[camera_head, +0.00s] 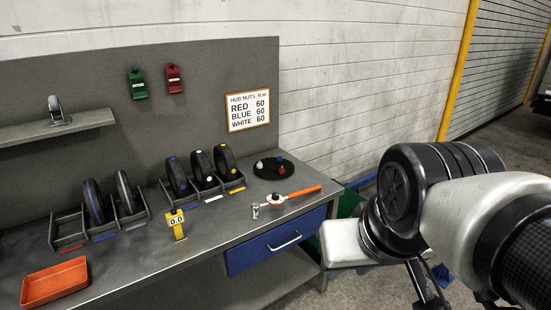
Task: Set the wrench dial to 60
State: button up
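The torque wrench (297,194) lies on the right part of the grey workbench, near its front edge. It has an orange handle pointing right, a white round dial (278,199) with a dark and orange centre, and a metal head at its left end. The dial's reading is too small to make out. My arm fills the right side of the view, apart from the bench. Part of my gripper (427,287) shows low in the picture, right of the bench and wrench. Its fingertips are not clear, and I see nothing held.
A yellow display reading 0.0 (176,223) stands left of the wrench. A black round tray (261,170) with coloured nuts lies behind it. Wheels stand in racks along the bench. An orange tray (54,283) lies front left. A sign (248,110) lists red, blue and white at 60.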

aim_at(274, 196)
jog(key=i+l, duration=0.15)
jog(key=i, duration=0.5)
jog(key=i+l+z, duration=0.15)
jog(key=i, duration=0.45)
